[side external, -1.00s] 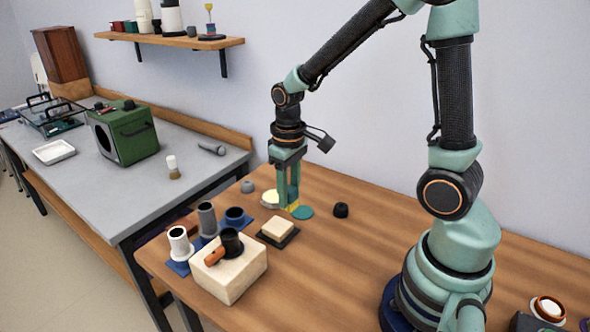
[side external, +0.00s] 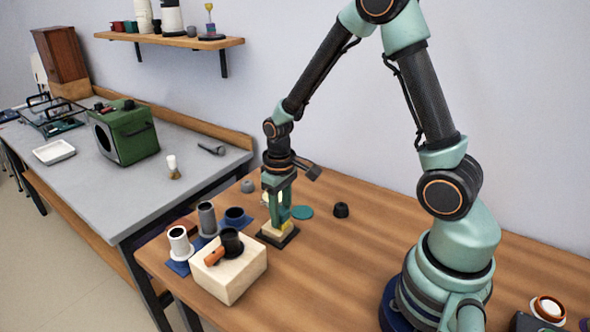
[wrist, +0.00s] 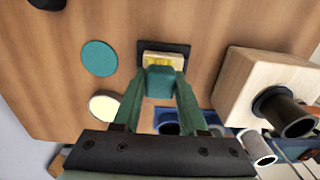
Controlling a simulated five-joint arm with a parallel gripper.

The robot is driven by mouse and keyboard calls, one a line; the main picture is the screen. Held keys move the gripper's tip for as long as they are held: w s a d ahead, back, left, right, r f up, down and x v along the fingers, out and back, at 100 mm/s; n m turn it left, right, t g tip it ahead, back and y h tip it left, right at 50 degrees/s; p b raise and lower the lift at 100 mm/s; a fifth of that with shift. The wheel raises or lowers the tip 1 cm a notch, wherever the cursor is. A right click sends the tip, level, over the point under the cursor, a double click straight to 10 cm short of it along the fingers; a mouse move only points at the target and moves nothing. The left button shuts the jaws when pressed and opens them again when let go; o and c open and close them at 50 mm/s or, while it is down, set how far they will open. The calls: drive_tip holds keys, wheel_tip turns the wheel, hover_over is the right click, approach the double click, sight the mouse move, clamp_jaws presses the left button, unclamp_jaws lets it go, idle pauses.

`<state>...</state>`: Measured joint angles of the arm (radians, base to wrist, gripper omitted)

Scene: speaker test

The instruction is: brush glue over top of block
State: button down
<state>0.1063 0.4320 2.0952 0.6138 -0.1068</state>
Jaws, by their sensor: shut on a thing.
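The small pale block (side external: 268,232) rests on a dark square pad (side external: 290,240). In the wrist view the block (wrist: 178,64) is partly covered by the brush. My gripper (side external: 279,214) is over the block, fingers pointing down. In the wrist view my gripper (wrist: 160,84) is shut on a teal-handled brush (wrist: 160,80). Its yellow end is at the block's top; I cannot tell whether it touches. A round dish with a cream surface (wrist: 105,106), seemingly the glue, lies beside the gripper. A flat teal disc (side external: 302,212) lies near it.
A large wooden block (side external: 236,276) with a black cylinder (side external: 231,242) on it stands close in front. Several cylinders, including a white one (side external: 179,242), stand on blue pads nearby. A small black knob (side external: 341,209) lies to the right. The tabletop right of it is mostly clear.

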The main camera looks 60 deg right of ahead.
drive_tip(key=shift+w, duration=2)
drive_tip(key=shift+s, duration=3.2)
drive_tip(key=shift+a, duration=0.4)
drive_tip(key=shift+w+f, duration=0.1)
drive_tip(key=shift+w, duration=2.9)
drive_tip(key=shift+s, duration=3.05)
wheel_tip(320, 180, up, 8)
drive_tip(key=shift+w+d, duration=0.1)
